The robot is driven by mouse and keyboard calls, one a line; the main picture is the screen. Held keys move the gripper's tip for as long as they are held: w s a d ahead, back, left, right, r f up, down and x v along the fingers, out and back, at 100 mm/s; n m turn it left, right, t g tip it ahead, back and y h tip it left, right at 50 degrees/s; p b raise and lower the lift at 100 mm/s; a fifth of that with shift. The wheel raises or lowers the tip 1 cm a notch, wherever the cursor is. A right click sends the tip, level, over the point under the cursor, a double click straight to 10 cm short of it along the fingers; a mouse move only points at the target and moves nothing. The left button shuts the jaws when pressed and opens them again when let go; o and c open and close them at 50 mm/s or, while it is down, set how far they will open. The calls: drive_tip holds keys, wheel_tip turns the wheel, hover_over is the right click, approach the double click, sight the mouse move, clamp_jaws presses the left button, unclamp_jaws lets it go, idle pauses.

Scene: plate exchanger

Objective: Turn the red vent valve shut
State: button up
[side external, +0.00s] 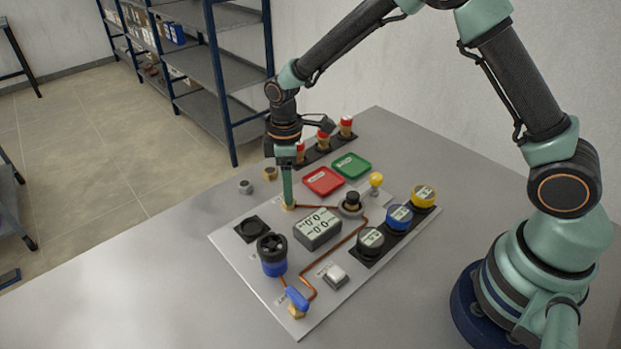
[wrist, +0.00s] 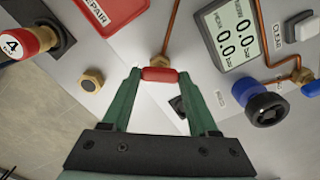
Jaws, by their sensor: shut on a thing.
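The red vent valve (wrist: 160,75) has a short red handle on a brass fitting, at the end of a copper pipe. In the wrist view the handle lies across the line of the pipe. My gripper (wrist: 159,79) is shut on the handle, with one green finger at each end of it. In the side view my gripper (side external: 288,190) points straight down at the far left part of the panel. There the fingers hide the red handle, and only the brass fitting (side external: 289,207) shows below them.
The white panel (side external: 228,250) carries a display box (side external: 318,228), a blue valve (side external: 297,298), a black-and-blue knob (side external: 271,254) and several coloured caps. Red (side external: 323,181) and green (side external: 351,166) trays lie behind. Loose brass (side external: 270,174) and grey (side external: 245,187) fittings stand left of them. The front table is clear.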

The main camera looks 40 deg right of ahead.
drive_tip(key=m, duration=0.5)
drive_tip(key=shift+r+m, duration=0.1)
drive_tip(key=shift+m, duration=0.3)
drive_tip(key=m, duration=0.4)
drive_tip(key=shift+m, duration=0.3)
drive_tip(key=o, duration=1.4)
wheel_tip(320, 180, up, 12)
drive_tip(key=shift+r, duration=0.1)
